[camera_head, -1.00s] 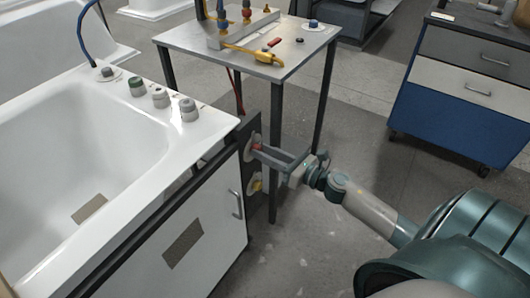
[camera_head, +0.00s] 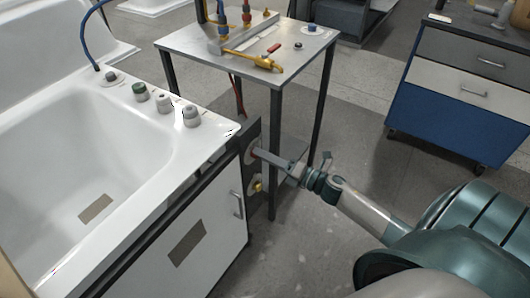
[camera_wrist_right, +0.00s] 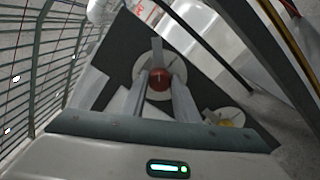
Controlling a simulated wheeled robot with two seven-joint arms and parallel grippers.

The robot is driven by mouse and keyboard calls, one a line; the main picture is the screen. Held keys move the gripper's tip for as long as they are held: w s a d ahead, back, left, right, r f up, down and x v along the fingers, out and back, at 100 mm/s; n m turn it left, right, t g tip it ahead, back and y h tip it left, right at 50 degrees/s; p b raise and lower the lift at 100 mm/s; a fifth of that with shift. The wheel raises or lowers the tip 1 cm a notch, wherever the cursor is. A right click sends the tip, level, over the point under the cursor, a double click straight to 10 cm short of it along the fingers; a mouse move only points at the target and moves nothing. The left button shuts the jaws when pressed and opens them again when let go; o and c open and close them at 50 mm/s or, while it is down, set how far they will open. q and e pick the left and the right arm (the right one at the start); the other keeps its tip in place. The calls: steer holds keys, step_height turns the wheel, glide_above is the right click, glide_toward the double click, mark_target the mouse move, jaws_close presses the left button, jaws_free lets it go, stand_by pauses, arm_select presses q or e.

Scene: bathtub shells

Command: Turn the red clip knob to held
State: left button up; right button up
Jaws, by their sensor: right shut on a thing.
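The red clip knob (camera_wrist_right: 159,79) sits on a round pale plate on a dark panel (camera_wrist_right: 125,60) at the tub cabinet's end. In the right wrist view it lies between the two fingers of my right gripper (camera_wrist_right: 160,88), which is shut on it. In the head view my right gripper (camera_head: 257,153) reaches the panel from the right, and its fingers mostly hide the knob. Any marking for held cannot be read. My left gripper is not in view.
A yellow knob (camera_head: 258,185) sits below on the same panel, close to my gripper; it also shows in the wrist view (camera_wrist_right: 228,122). The white tub (camera_head: 60,215) is at left. A metal table (camera_head: 200,45) stands behind. A blue drawer cart (camera_head: 440,110) is at right.

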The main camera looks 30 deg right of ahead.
arm_select(q)
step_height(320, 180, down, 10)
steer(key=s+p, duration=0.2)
steer(key=p, duration=0.2)
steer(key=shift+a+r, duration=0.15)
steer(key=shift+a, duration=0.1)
arm_select(e)
steer(key=m, duration=0.8)
steer(key=shift+d, duration=0.1)
steer(key=shift+f+m, duration=0.1)
steer(key=shift+m, duration=0.2)
steer(key=o, duration=1.1)
steer(key=shift+c, duration=0.2)
steer(key=shift+s, duration=0.15)
